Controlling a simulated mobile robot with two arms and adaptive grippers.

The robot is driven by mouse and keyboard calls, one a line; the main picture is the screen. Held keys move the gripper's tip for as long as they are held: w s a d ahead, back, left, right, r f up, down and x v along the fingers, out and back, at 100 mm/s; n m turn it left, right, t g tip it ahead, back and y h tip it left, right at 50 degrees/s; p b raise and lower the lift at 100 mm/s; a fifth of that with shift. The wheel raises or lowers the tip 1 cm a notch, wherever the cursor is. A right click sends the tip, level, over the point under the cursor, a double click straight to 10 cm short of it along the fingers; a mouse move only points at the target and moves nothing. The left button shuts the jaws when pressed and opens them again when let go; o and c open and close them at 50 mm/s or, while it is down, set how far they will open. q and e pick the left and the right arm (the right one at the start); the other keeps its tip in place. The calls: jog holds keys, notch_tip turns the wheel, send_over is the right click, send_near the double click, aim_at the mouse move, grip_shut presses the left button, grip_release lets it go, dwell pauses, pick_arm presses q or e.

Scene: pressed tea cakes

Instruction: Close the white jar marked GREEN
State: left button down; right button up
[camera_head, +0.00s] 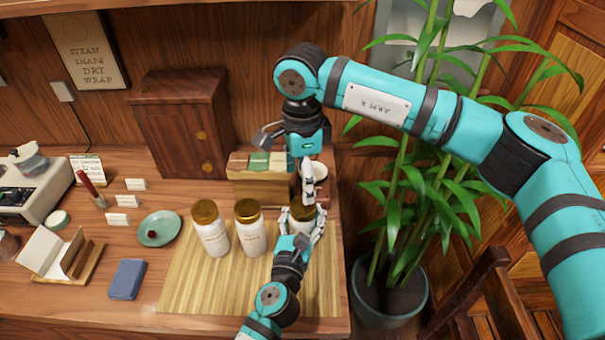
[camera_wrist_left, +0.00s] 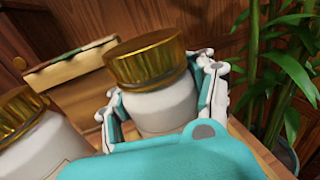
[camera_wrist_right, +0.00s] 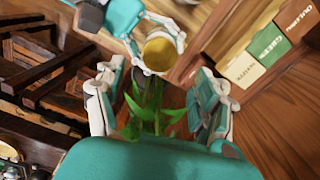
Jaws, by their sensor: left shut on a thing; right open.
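My left gripper (camera_head: 300,230) is shut around the body of the rightmost white jar (camera_wrist_left: 163,108) on the bamboo mat. A gold lid (camera_wrist_left: 150,58) sits on top of this jar; I cannot tell whether it is fully tightened. The lid also shows from above in the right wrist view (camera_wrist_right: 160,53). This jar's label is hidden. My right gripper (camera_wrist_right: 160,100) is open and empty, pointing down above and near the lid. Two more white jars with gold lids, the left jar (camera_head: 214,238) and middle jar (camera_head: 251,238), stand beside it; their labels are too small to read.
A wooden box (camera_head: 262,188) with labelled green and tan sections stands behind the jars. The bamboo mat (camera_head: 190,290) has free room in front. A green dish (camera_head: 158,229) and blue block (camera_head: 127,279) lie left. A potted plant (camera_head: 390,290) stands off the table's right edge.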

aim_at(303, 206)
jog(key=n, duration=0.6)
jog(key=shift+r, duration=0.2)
jog(key=shift+f, duration=4.05)
